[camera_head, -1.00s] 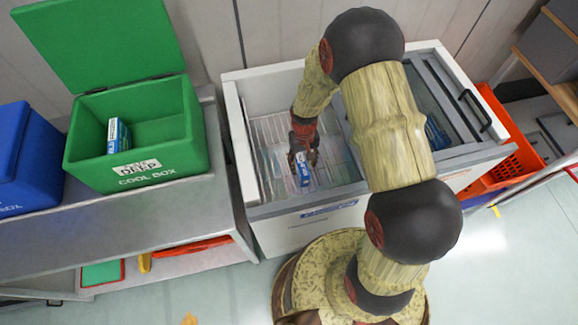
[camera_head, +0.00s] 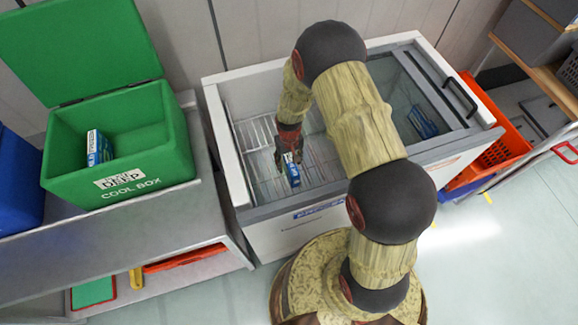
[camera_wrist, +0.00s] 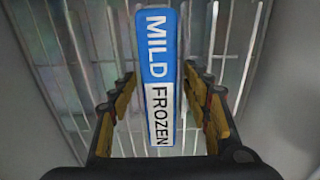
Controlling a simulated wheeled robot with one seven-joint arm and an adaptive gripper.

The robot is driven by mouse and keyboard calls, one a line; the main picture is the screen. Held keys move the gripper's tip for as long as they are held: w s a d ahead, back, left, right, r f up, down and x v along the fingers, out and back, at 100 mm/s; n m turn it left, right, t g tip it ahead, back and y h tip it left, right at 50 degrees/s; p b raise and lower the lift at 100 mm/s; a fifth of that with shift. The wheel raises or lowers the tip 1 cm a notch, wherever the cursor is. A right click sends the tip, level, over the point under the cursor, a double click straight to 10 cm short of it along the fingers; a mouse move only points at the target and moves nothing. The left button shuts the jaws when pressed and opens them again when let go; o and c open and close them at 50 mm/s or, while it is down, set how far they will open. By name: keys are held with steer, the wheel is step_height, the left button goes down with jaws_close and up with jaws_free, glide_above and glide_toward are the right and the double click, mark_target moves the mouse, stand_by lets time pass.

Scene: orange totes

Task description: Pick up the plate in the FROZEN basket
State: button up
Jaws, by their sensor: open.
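In the head view the plate (camera_head: 292,172) stands roughly upright inside the open left part of the white chest freezer (camera_head: 222,160). A wire basket (camera_wrist: 85,70) lies beneath it in the wrist view. My gripper (camera_head: 287,158) reaches down into the freezer right at the plate. In the wrist view my gripper (camera_wrist: 160,108) is open, with one finger on each side of the plate and gaps between. Whether the plate touches the basket is unclear.
A sliding glass lid (camera_head: 405,85) covers the freezer's right part. A green cool box (camera_head: 118,150) with its lid raised stands at left on a grey counter (camera_head: 140,225), holding a similar blue and white item (camera_head: 97,148). An orange crate (camera_head: 500,150) sits at right.

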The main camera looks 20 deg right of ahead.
jaws_close()
stand_by(0.8)
